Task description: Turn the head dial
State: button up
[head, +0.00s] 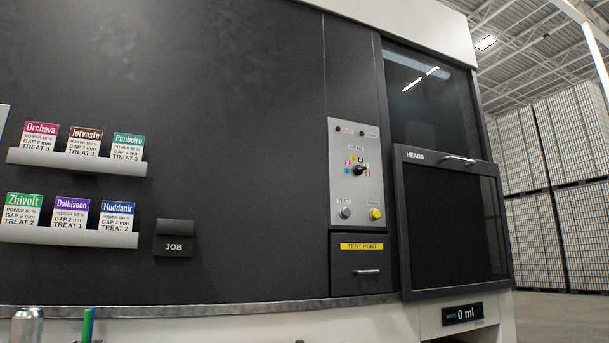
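The head dial (359,170) is a small black knob on a light grey control panel (344,204), right of centre in the head view. Small coloured number marks surround it, with a label above. Its exact pointing direction is too small to tell. Two indicator lamps sit near the panel's top. A grey button (345,213) and a yellow button (375,214) sit below the dial. My gripper is not in view.
A test port drawer (362,270) with a handle is below the panel. A dark HEADS door (450,225) stands to its right. Two card shelves (75,162) and a JOB holder (174,246) are on the left. A silver cylinder (28,325) shows at bottom left.

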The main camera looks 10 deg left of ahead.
aim_at(358, 169)
jog(key=u, duration=0.1)
jog(key=i, duration=1.25)
jog(key=z, duration=0.7)
